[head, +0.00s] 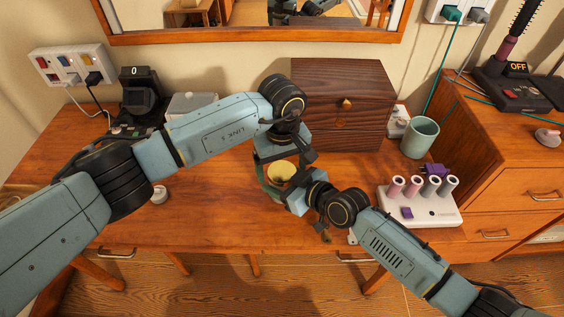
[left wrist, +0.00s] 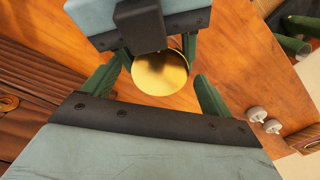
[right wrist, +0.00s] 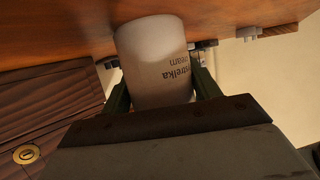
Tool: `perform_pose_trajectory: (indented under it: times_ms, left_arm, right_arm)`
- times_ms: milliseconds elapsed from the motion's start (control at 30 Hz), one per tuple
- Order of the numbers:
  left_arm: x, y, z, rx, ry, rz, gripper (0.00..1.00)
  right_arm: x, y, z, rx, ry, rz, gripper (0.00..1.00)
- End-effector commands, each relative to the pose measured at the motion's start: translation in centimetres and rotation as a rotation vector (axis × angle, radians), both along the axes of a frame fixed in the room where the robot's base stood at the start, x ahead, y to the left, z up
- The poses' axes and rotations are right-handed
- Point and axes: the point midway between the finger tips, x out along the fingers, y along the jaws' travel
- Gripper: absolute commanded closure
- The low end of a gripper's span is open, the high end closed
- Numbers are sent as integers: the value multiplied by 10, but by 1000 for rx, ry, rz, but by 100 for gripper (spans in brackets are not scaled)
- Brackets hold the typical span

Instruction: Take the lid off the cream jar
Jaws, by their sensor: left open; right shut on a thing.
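The cream jar's gold lid (head: 282,172) shows near the table's middle, between my two grippers. In the left wrist view the round gold lid (left wrist: 160,73) lies between the fingertips of my left gripper (head: 284,163), which is open with a gap on both sides. My right gripper (head: 283,193) is shut on the white jar body (right wrist: 157,62), which carries dark lettering in the right wrist view. My right gripper also shows at the top of the left wrist view. The lid is on top of the jar; the jar's body is mostly hidden in the head view.
A dark wooden box (head: 335,105) stands behind the grippers. A green cup (head: 420,137) and a white holder with several rollers (head: 420,205) are to the right. A small white round item (head: 159,194) lies left. The table's front left is largely clear.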

Motion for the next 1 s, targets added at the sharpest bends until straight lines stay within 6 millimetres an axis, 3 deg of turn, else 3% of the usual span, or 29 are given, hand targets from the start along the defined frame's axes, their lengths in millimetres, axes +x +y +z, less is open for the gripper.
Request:
perform_pose_trajectory:
  times_ms: [33, 367, 567, 1000]
  left_arm:
    - [0, 0, 0, 0, 0, 0, 16]
    - [0, 0, 0, 0, 0, 0, 59]
    - [0, 0, 1, 1, 0, 84, 60]
    - [0, 1, 1, 2, 0, 877, 60]
  right_arm:
    - [0, 0, -1, -1, 1, 0, 100]
    - [0, 0, -1, -1, 1, 0, 100]
    - [0, 0, -1, -1, 1, 0, 100]
    - [0, -1, -1, -2, 1, -1, 100]
